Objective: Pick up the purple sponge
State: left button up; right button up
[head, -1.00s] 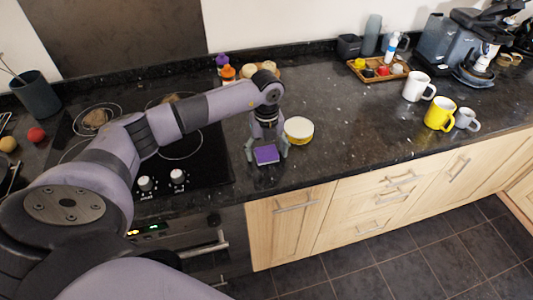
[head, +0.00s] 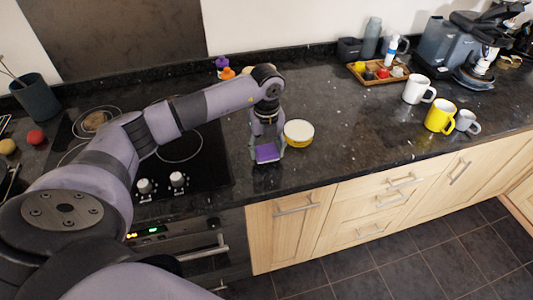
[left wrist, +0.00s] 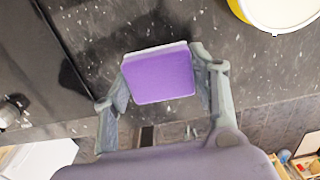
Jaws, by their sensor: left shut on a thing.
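The purple sponge (head: 267,153) is at the front of the dark granite counter, just right of the hob. In the left wrist view the purple sponge (left wrist: 160,74) shows its flat purple face and a pale edge along its far side. My left gripper (head: 268,154) comes down over it from above, with a finger on each side. In the left wrist view the left gripper (left wrist: 162,84) is shut on the sponge. I cannot tell whether the sponge is lifted off the counter. My right gripper is not in view.
A yellow and white round tin (head: 299,133) stands just right of the gripper. The black hob (head: 190,150) with its knobs is at the left. A white mug (head: 416,90) and a yellow mug (head: 440,115) stand farther right. The counter between is clear.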

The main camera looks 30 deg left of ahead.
pick_arm(q)
notch_tip(320, 180, up, 12)
jog(key=b, duration=0.3)
notch_tip(320, 180, up, 5)
send_over(267, 149)
jog(key=shift+s+r+p, duration=0.1)
jog(key=shift+r+p, duration=0.35)
jog(key=shift+r, duration=0.1)
